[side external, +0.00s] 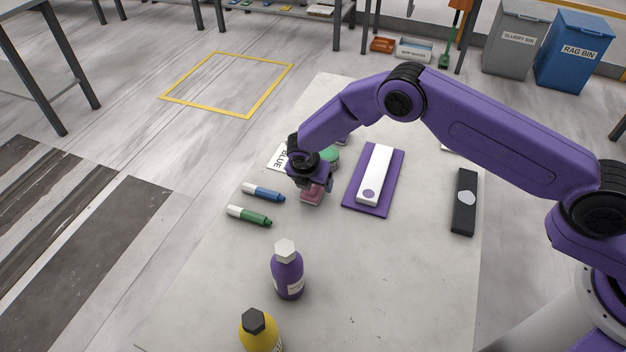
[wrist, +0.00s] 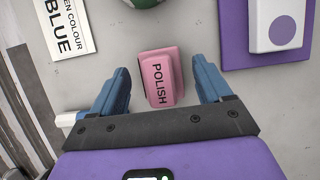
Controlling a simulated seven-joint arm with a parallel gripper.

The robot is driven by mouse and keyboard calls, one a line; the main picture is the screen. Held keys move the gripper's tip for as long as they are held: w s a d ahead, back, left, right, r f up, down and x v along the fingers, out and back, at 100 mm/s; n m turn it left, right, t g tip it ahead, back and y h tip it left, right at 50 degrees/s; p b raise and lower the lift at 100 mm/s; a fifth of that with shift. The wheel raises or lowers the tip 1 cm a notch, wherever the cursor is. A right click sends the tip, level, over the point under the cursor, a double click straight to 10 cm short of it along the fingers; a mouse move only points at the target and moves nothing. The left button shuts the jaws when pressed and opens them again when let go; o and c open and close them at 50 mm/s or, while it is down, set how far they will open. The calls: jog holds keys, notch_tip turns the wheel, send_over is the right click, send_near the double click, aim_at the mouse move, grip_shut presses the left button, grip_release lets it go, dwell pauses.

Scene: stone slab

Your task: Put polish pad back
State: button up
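The polish pad is a pink block (wrist: 160,78) with the word POLISH on it. In the wrist view it lies between the two blue fingers of my gripper (wrist: 162,92), with a gap on each side. In the side view the pink pad (side external: 313,193) shows just under my gripper (side external: 309,186), partly hidden by it. The gripper is open around the pad. A purple mat (side external: 385,196) lies to the right, with a white block (side external: 376,168) bearing a purple dot on it.
A green round thing (side external: 331,156) and a BLUE label card (side external: 279,156) are close behind the gripper. Blue (side external: 263,192) and green (side external: 249,216) markers lie left. Purple (side external: 287,272) and yellow (side external: 259,333) bottles stand in front. A black bar (side external: 464,203) lies right. The slab's front centre is clear.

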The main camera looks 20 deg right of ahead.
jog(key=v, duration=1.2)
jog(key=shift+r, duration=0.15)
jog(key=s+d+r+m+g+y, duration=0.1)
jog(key=s+d+r+m, duration=0.3)
jog(key=s+r, duration=0.3)
jog(key=s+d+r+m+y, duration=0.1)
jog(key=s+d+r+m, duration=0.2)
jog(key=s+d+r, duration=0.3)
jog(key=s+d+r+m+g, duration=0.1)
jog(key=s+d+r+m, duration=0.1)
jog(key=s+d, duration=0.6)
jog(key=s+d+r+m+g+y, duration=0.1)
jog(key=s+d+m, duration=0.4)
jog(key=s, duration=1)
jog(key=d+r, duration=0.1)
jog(key=d, duration=0.2)
jog(key=shift+s+y, duration=0.3)
